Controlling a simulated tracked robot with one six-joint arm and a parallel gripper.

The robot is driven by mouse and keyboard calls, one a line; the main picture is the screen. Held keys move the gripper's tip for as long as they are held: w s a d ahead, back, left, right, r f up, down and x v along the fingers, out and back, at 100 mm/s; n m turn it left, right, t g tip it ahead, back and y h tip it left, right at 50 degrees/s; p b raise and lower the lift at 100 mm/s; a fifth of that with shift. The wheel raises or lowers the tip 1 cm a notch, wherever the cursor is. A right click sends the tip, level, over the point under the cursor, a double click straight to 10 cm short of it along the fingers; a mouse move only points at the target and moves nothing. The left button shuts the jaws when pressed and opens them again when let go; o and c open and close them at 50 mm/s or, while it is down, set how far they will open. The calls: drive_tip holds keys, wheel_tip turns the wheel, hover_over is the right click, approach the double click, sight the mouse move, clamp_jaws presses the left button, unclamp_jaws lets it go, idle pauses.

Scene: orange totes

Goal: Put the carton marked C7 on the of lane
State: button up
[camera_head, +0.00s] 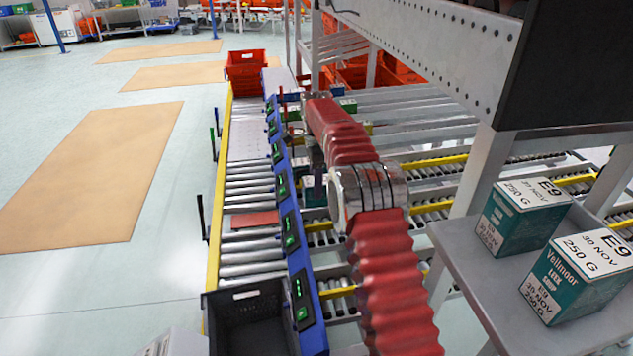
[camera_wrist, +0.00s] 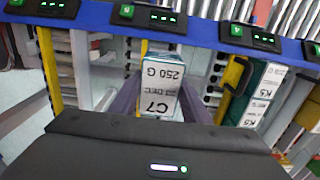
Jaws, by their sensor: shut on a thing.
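The carton marked C7 (camera_wrist: 160,85) is in the wrist view, its white top label reading C7 and 250 G upside down. My gripper (camera_wrist: 160,104) is shut on it, with one finger on each side. In the head view my gripper (camera_head: 317,172) is beside the blue rail, and the teal carton (camera_head: 314,195) shows only in part below it. A lane of rollers (camera_head: 248,255) runs left of the rail. No lane label is readable as the one in the task.
The blue rail (camera_head: 283,182) carries several green-lit displays. A dark crate (camera_head: 243,310) stands at the near end of the roller lane, an orange tote (camera_head: 246,72) at its far end. Two E9 cartons (camera_head: 523,215) sit on a grey shelf. K5 cartons (camera_wrist: 264,92) stand at right.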

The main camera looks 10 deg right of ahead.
drive_tip(key=shift+f, duration=3.4)
drive_tip(key=o, duration=1.3)
drive_tip(key=shift+s, duration=0.1)
wheel_tip(320, 180, up, 13)
drive_tip(key=shift+r, duration=0.35)
